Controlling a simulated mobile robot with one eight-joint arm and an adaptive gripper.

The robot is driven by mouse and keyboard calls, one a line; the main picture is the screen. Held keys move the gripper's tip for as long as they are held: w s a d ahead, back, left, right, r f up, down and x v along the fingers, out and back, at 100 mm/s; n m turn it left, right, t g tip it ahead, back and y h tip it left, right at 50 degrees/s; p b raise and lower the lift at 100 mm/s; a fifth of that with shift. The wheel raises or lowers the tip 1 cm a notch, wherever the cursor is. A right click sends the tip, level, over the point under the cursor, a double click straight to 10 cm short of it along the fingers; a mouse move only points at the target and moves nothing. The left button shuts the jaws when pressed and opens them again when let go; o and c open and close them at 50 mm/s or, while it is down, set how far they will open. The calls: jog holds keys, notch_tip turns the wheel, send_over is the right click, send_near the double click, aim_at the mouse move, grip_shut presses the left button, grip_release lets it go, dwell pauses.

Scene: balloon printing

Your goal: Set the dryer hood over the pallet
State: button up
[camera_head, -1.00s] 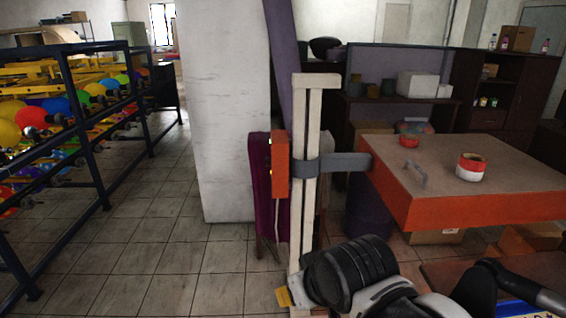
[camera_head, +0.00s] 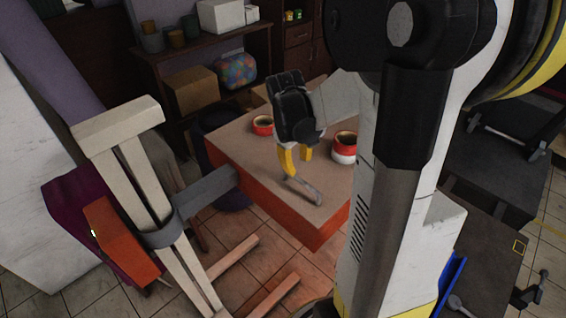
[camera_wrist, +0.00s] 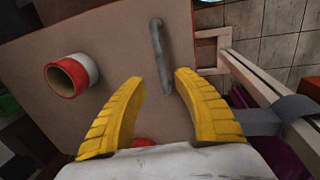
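The dryer hood (camera_head: 238,155) is a wide orange-sided box with a brown top, carried by a grey bracket on a pale wooden stand (camera_head: 130,155). Its grey bar handle (camera_head: 304,190) is on the top near the front edge; the handle also shows in the wrist view (camera_wrist: 159,52). My gripper (camera_head: 296,165) is above the hood, pointing down close to the handle. In the wrist view my gripper (camera_wrist: 160,76) has its yellow fingers spread, with the handle ahead between them and nothing held. I cannot make out the pallet.
Two red-and-white tape rolls sit on the hood: one (camera_head: 344,147) right of my gripper, one (camera_head: 262,125) behind it. Dark work tables (camera_head: 490,155) are at the right. Shelves with boxes (camera_head: 222,15) stand behind. Tiled floor shows in front of the hood.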

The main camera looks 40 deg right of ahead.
aim_at(300, 180)
jog(key=f, duration=0.2)
jog(key=d+f, duration=0.1)
jog(key=f, duration=0.2)
jog(key=f+b, duration=0.1)
jog(key=f, duration=0.1)
jog(key=shift+s+d+f, duration=0.1)
jog(key=shift+d+f, duration=0.1)
jog(key=shift+f, duration=0.15)
grip_shut()
